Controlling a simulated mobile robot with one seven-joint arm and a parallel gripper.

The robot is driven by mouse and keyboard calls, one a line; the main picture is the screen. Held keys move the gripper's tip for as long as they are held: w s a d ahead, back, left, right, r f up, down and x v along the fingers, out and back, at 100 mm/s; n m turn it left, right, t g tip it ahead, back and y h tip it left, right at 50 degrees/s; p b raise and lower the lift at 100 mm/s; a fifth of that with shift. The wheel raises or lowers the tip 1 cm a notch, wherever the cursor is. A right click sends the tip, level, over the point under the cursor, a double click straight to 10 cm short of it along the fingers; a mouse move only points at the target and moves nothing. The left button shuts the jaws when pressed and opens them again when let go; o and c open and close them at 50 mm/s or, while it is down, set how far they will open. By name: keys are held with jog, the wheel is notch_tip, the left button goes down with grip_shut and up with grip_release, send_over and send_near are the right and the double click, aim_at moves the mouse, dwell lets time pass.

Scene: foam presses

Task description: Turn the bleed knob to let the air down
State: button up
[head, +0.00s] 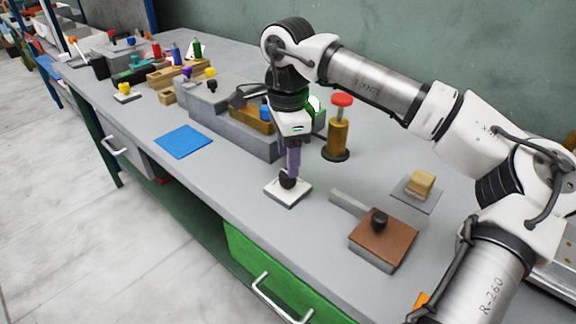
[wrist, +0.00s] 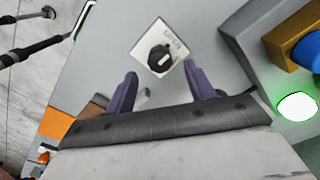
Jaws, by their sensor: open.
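A black round knob (head: 287,180) sits on a small white plate (head: 289,196) near the front edge of the bench. In the wrist view the knob (wrist: 161,59) has a pale pointer mark, and the plate has grey lettering that seems to read OPEN. My gripper (head: 293,165) points down just above the knob. In the wrist view my gripper (wrist: 160,80) has its two purple fingers apart, with nothing between them; the knob shows beyond and between their tips. Whether a finger touches the knob cannot be told.
A post with a red cap (head: 340,120) stands right of my gripper. A grey block (head: 225,125) with yellow and blue parts is behind left. A brown-topped block (head: 385,240) with a black knob is at front right.

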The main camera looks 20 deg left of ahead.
notch_tip(320, 180, up, 10)
dwell(0.3)
jog(key=shift+r, duration=0.1)
